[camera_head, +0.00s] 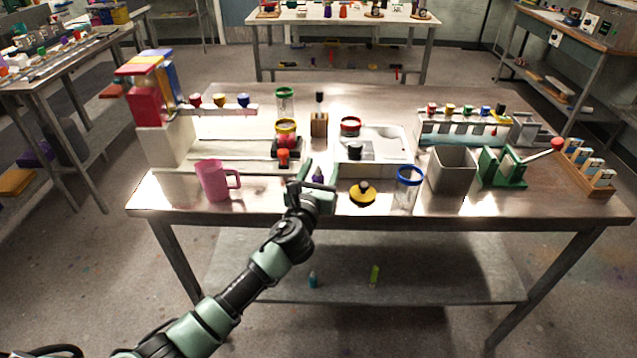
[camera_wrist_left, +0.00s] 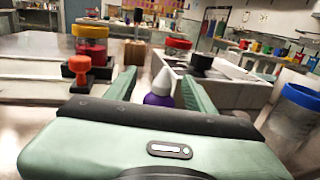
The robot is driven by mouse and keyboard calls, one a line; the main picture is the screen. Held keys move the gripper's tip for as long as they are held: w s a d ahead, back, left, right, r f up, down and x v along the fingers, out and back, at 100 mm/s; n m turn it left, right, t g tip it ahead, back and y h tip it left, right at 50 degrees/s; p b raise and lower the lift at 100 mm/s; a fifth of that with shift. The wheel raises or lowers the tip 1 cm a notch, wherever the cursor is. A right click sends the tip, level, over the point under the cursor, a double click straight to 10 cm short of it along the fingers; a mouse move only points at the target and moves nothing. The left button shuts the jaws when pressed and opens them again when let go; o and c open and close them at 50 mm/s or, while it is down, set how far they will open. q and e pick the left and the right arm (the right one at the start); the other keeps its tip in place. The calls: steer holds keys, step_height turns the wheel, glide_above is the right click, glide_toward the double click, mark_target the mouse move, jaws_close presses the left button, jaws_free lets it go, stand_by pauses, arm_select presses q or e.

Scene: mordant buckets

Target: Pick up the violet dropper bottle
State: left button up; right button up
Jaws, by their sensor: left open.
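The violet dropper bottle (camera_head: 318,174) stands on the table just past my left gripper (camera_head: 312,186) in the head view, largely hidden by it. In the left wrist view the violet bottle (camera_wrist_left: 160,92) with its pale pointed tip shows between the two green fingers of my left gripper (camera_wrist_left: 160,90). The fingers are apart, one on each side of the bottle. The bottle's lower part is hidden behind the gripper body. I cannot tell whether either finger touches it. My right gripper is not in view.
A pink mug (camera_head: 214,180) stands left of my gripper. A red-knobbed dark stand (camera_head: 284,158) is behind left; a white sink-like basin (camera_head: 385,145) is behind right. A grey bin (camera_head: 451,170) stands farther right.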

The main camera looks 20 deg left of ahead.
arm_select(q)
jaws_close()
